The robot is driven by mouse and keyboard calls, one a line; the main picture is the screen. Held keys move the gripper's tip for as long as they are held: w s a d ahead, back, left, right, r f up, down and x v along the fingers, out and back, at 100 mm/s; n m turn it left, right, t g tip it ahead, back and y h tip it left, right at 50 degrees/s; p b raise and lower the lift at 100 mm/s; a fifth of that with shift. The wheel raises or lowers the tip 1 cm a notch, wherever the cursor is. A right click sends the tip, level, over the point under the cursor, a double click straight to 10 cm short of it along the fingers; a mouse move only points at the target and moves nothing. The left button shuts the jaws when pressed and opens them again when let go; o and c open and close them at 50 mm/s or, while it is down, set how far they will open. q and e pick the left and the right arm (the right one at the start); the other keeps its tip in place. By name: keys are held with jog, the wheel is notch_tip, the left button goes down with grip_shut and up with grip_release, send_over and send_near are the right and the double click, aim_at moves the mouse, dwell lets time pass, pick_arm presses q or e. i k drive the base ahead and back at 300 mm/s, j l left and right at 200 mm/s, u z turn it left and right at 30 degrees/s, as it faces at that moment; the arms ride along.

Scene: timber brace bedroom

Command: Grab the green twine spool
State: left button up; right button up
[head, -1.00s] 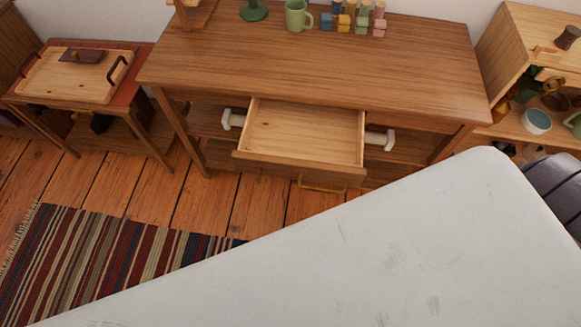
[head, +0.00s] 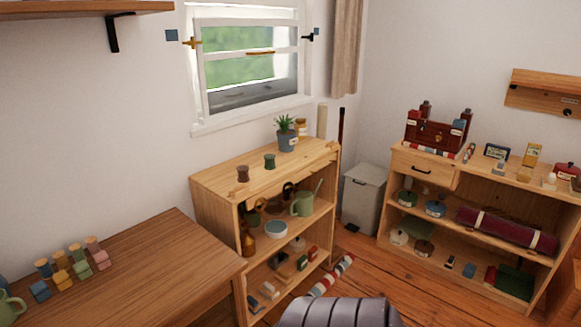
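A small dark green spool (head: 269,161) stands upright on top of the low wooden shelf unit (head: 222,181) below the window. A brown spool (head: 243,173) stands to its left, a little apart. Both are small here, and I cannot make out the twine. Neither of my grippers is in view.
A potted plant (head: 286,136) and a yellow jar (head: 301,127) stand behind and right of the green spool. A wooden desk (head: 166,262) with several coloured blocks and pegs is at lower left. A grey bin (head: 364,200) and a second loaded shelf unit (head: 467,177) are to the right.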

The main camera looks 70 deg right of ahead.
aim_at(270, 159)
jog(key=z, duration=2.25)
jog(key=i+l+u, duration=0.15)
jog(key=i+l, duration=0.25)
jog(key=i+l+u, duration=0.15)
jog(key=i+l, duration=0.25)
jog(key=i+l+u, duration=0.15)
jog(key=i+l, duration=0.25)
jog(key=l, duration=0.15)
jog(key=i+l+u, duration=0.15)
jog(key=i+l, duration=0.2)
jog(key=l, duration=0.15)
